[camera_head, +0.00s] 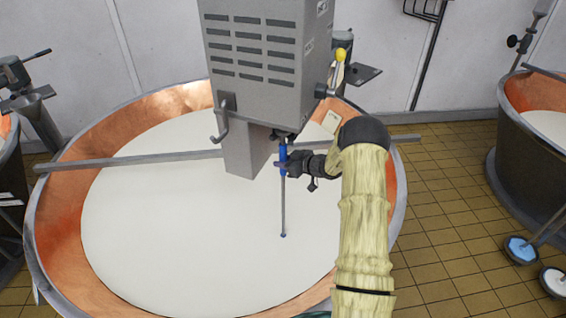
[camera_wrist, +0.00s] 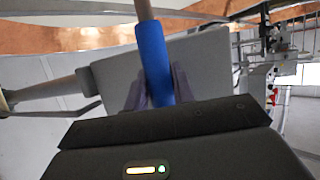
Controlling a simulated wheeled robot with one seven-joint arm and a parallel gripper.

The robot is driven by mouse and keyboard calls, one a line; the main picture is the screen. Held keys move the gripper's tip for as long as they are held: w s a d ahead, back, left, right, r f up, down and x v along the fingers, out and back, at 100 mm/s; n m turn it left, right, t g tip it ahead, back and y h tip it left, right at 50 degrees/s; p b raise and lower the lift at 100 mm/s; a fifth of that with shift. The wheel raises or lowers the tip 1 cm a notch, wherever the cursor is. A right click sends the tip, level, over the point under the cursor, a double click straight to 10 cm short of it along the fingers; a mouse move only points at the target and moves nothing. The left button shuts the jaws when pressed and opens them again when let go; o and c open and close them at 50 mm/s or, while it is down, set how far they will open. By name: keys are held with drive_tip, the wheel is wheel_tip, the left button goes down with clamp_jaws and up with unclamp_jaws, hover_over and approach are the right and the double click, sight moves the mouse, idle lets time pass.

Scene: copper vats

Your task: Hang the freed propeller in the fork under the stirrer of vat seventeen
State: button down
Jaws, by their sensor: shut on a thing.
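My gripper (camera_head: 288,165) is shut on the blue sleeve of the propeller (camera_head: 283,205). The propeller's thin grey rod hangs nearly upright, with a small blue tip at its lower end above the white milk. In the wrist view the fingers (camera_wrist: 155,95) lie on either side of the blue sleeve (camera_wrist: 151,55). The grey stirrer housing (camera_head: 265,60) stands over the copper vat (camera_head: 75,215). The sleeve's top is close below dark parts under the housing's right edge. I cannot tell whether they touch, and the fork is not clearly distinguishable. No vat number is readable.
A grey bar (camera_head: 130,160) crosses the vat. Another vat (camera_head: 520,150) stands at the right, with a tiled floor (camera_head: 440,190) between.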

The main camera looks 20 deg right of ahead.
drive_tip(key=shift+w+d, duration=1.1)
drive_tip(key=shift+w, duration=0.15)
idle(1.2)
drive_tip(key=shift+f+b, duration=0.3)
drive_tip(key=shift+f, duration=0.5)
drive_tip(key=shift+w+d+f, duration=0.1)
drive_tip(key=shift+d+f, duration=0.05)
idle(1.3)
drive_tip(key=c, duration=1.1)
unclamp_jaws()
drive_tip(key=shift+f, duration=0.1)
drive_tip(key=b+v, duration=0.4)
drive_tip(key=v, duration=1.3)
drive_tip(key=shift+d, duration=0.15)
